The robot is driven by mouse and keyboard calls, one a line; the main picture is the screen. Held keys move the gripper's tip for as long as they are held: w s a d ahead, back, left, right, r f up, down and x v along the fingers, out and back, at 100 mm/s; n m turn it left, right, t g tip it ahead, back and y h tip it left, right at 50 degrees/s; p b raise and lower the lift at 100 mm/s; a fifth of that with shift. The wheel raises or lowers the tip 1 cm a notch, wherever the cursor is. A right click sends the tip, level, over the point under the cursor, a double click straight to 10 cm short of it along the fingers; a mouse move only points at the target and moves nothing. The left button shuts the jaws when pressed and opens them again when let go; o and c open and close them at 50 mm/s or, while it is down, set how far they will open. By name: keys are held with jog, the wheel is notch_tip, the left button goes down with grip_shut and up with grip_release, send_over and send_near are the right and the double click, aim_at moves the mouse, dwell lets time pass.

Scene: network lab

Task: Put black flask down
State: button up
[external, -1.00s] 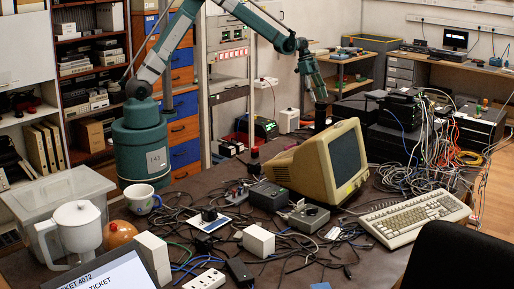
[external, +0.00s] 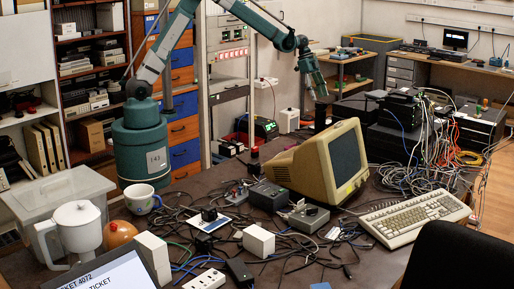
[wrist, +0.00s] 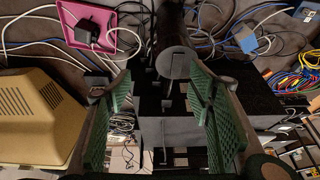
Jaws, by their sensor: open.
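The black flask (external: 321,115) stands upright behind the beige monitor, below the end of my arm in the external view. In the wrist view the flask (wrist: 176,42) is a dark cylinder with a grey round end facing the camera. My gripper (external: 320,97) is just above the flask, pointing down. In the wrist view the two green-padded fingers of my gripper (wrist: 165,90) are wide apart, with clear gaps on both sides of the flask. The flask's lower part is hidden by the monitor in the external view.
The beige monitor (external: 315,163) is close in front of the flask. Black equipment boxes (external: 398,120) with tangled cables stand to the right. A pink tray (wrist: 88,27) holding a power adapter lies near the flask in the wrist view. Loose cables cover much of the table.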

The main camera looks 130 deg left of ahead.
jog(key=w+d+r, duration=0.4)
jog(key=d+r, duration=0.1)
jog(key=d, duration=0.5)
jog(key=w+d+r, duration=0.5)
jog(key=d+r, duration=0.1)
jog(key=d, duration=0.5)
jog(key=d+r, duration=0.3)
jog(key=d, duration=0.8)
jog(key=d+r, duration=0.4)
jog(key=d, duration=0.6)
jog(key=s+d+t, duration=0.1)
jog(key=s+d, duration=0.3)
jog(key=d, duration=0.6)
jog(key=s+d+r, duration=0.1)
jog(key=s+d, duration=0.3)
jog(key=d, duration=0.5)
jog(key=s+d+t, duration=0.1)
jog(key=s+d, duration=0.3)
jog(key=d, duration=0.6)
jog(key=s+d+f, duration=0.3)
jog(key=s+d, duration=0.4)
jog(key=d, duration=0.1)
jog(key=shift+s+d+f+t, duration=0.15)
jog(key=shift+s+f+t, duration=0.15)
jog(key=shift+t, duration=0.1)
jog(key=shift+f+b, duration=0.45)
